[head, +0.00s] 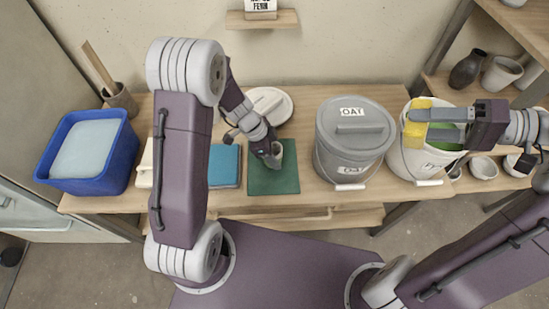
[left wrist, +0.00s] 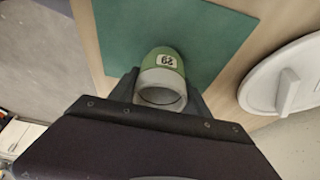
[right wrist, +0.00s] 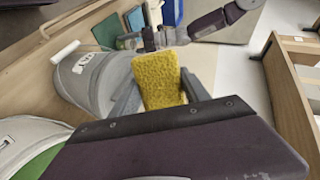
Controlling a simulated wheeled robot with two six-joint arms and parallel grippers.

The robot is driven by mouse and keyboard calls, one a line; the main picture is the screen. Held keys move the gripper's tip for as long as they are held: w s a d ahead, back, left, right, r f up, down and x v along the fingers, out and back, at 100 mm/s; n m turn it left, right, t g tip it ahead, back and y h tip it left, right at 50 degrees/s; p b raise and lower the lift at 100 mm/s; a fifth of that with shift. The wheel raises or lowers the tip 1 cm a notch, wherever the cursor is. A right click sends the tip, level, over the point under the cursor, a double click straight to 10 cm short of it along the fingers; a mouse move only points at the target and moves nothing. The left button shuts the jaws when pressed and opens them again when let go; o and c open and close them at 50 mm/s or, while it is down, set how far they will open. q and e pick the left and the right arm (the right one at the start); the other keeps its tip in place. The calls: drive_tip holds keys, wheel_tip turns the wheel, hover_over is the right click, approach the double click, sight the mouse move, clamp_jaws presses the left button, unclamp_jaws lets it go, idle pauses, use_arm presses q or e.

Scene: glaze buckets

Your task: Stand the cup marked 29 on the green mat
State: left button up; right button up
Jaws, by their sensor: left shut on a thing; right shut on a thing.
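The cup marked 29 (left wrist: 161,82) is grey at its rim and green lower down, with a white label. My left gripper (head: 270,157) is shut on it. The cup is over the green mat (head: 274,181); the mat also shows in the left wrist view (left wrist: 205,35). I cannot tell whether the cup's base touches the mat. My right gripper (head: 424,115) is shut on a yellow sponge (head: 416,122), held above an open white bucket (head: 408,165) with green glaze. The sponge also shows in the right wrist view (right wrist: 157,80).
A lidded grey bucket labelled OAT (head: 352,145) stands right of the mat. A blue book-like thing (head: 224,166) lies left of it, with a white round lid (head: 272,97) behind. A blue tub (head: 88,150) stands at the far left. Shelves with pots (head: 467,70) are at right.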

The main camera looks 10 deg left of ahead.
use_arm(q)
drive_tip(key=shift+f, duration=0.8)
use_arm(e)
drive_tip(key=shift+f, duration=0.35)
use_arm(q)
drive_tip(key=shift+w+f, duration=0.1)
use_arm(e)
drive_tip(key=shift+w, duration=0.1)
use_arm(q)
drive_tip(key=shift+f+b, duration=0.15)
drive_tip(key=shift+b, duration=0.2)
use_arm(e)
drive_tip(key=shift+f, duration=0.2)
use_arm(q)
drive_tip(key=o, duration=1.5)
drive_tip(key=shift+o, duration=0.2)
use_arm(e)
drive_tip(key=shift+r, duration=0.1)
